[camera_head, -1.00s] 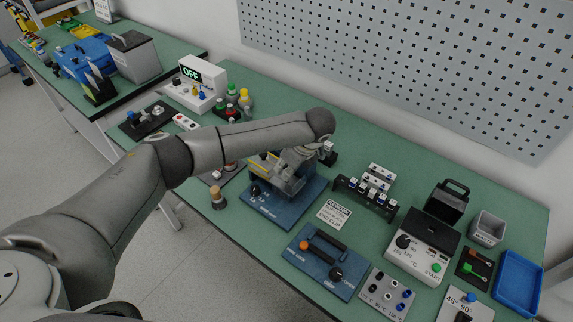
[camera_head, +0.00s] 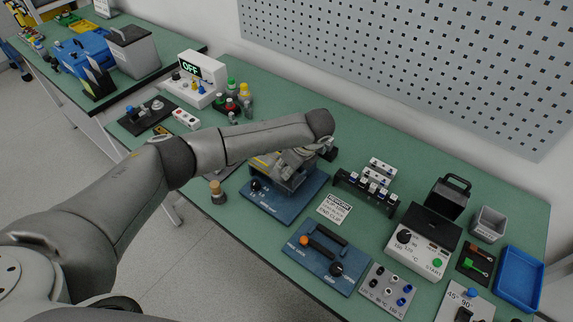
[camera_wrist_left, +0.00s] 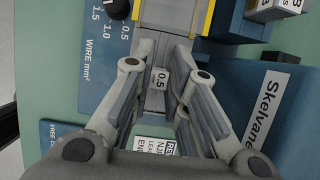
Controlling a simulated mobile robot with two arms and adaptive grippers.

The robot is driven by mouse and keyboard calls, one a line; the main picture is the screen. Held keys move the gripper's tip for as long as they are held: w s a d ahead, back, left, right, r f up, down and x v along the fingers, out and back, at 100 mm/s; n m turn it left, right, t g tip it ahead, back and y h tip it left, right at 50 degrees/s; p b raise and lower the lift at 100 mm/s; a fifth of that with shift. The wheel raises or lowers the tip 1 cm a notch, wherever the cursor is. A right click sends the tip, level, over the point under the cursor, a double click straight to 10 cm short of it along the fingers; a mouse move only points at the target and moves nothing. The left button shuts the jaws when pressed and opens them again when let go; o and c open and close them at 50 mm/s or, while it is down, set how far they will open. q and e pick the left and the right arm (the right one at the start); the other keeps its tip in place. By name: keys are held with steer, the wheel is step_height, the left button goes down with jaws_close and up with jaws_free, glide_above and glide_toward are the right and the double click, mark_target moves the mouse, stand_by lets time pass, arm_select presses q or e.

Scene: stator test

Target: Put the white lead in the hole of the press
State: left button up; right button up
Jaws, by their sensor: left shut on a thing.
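The press has a blue base (camera_head: 282,207) and a grey and yellow upper part, standing mid-table in the head view. In the left wrist view its blue panel (camera_wrist_left: 92,72) reads WIRE mm², with a dark knob, and a small 0.5 label shows between my fingers. My left gripper (camera_head: 293,158) is at the press, over its upper part. In the left wrist view its two fingers (camera_wrist_left: 166,48) converge at the press. I cannot make out the white lead or the hole. My right gripper is not in view.
A black rack (camera_head: 349,186) with several small white and blue pieces stands right of the press. A blue unit (camera_head: 316,270) with a dark handle is in front. A white heater box (camera_head: 418,250) stands further right. A round peg (camera_head: 217,193) is left of the press.

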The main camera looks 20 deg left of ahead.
arm_select(q)
steer(key=o, duration=0.9)
steer(key=shift+c, duration=0.2)
steer(key=v, duration=1.2)
steer(key=shift+a, duration=0.1)
